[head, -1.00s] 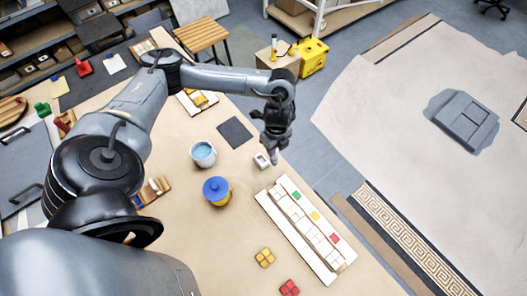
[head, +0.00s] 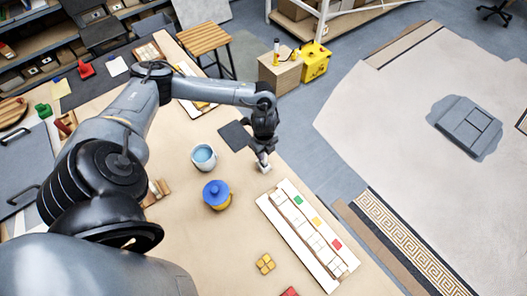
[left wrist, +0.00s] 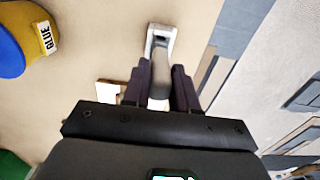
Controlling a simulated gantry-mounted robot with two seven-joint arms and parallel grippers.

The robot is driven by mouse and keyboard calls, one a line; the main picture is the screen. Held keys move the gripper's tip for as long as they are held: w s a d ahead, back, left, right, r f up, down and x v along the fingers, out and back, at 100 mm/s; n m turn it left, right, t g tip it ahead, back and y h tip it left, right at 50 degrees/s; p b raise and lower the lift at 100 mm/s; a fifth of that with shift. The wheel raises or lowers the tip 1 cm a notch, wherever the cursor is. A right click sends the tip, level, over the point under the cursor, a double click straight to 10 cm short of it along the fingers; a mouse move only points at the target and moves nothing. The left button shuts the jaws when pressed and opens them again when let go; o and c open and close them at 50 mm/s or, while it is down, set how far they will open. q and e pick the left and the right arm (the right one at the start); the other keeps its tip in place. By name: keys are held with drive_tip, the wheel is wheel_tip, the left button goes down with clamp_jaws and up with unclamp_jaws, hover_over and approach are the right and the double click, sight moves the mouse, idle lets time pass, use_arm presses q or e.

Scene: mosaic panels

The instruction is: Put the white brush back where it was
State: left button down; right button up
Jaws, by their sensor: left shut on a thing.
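My left gripper (head: 262,160) is low over the table, near its floor-side edge. In the left wrist view its dark fingers are shut on the pale grey-white brush (left wrist: 159,72), which points away between them. The far end of the brush meets or overlaps a small white block (left wrist: 152,40) with a grey recess. I cannot tell whether the brush is inside it. In the head view this white block (head: 264,168) is just below the fingertips, and the gripper hides most of the brush. My right gripper is not in view.
A blue-lidded yellow glue pot (head: 217,195) and a cup of blue water (head: 203,156) stand left of the gripper. A dark square mat (head: 234,136) lies behind. A white mosaic panel (head: 279,226) with coloured tiles lies in front. Yellow tiles (head: 265,264) lie nearer.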

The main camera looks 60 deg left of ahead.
use_arm(q)
drive_tip(key=shift+f, duration=0.15)
drive_tip(key=c, duration=0.9)
unclamp_jaws()
